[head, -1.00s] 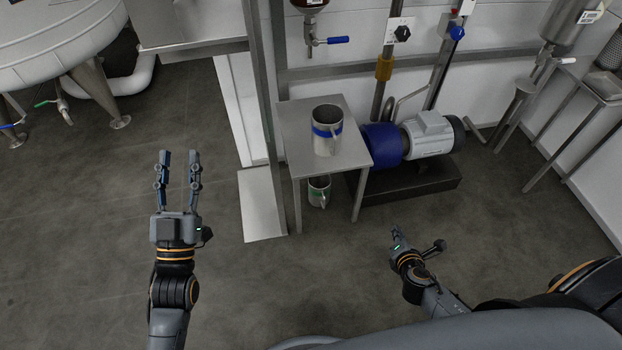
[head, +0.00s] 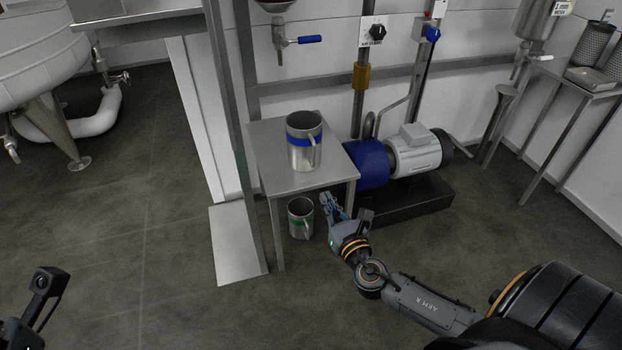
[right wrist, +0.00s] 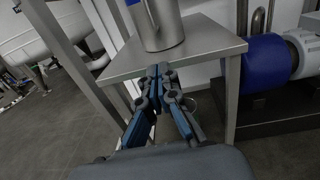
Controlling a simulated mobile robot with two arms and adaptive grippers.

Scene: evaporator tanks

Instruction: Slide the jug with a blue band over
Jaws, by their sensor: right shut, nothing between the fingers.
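The steel jug with a blue band (head: 302,157) stands upright on a small metal table (head: 276,178), its handle on the right side. Its lower part also shows in the right wrist view (right wrist: 158,28), just beyond the fingertips. My right gripper (head: 328,202) is shut and empty, in front of the table's right front corner and below the jug. In the right wrist view, the gripper's fingertips (right wrist: 158,72) point at the table's near edge, apart from the jug. Part of my left arm shows at the lower left; its fingers are out of view.
A jug with a green band (head: 301,219) stands under the table. A blue and grey pump motor (head: 415,150) sits on a dark plinth right of the table. A steel post (head: 232,110) rises at its left. A valve with a blue handle (head: 308,39) hangs above.

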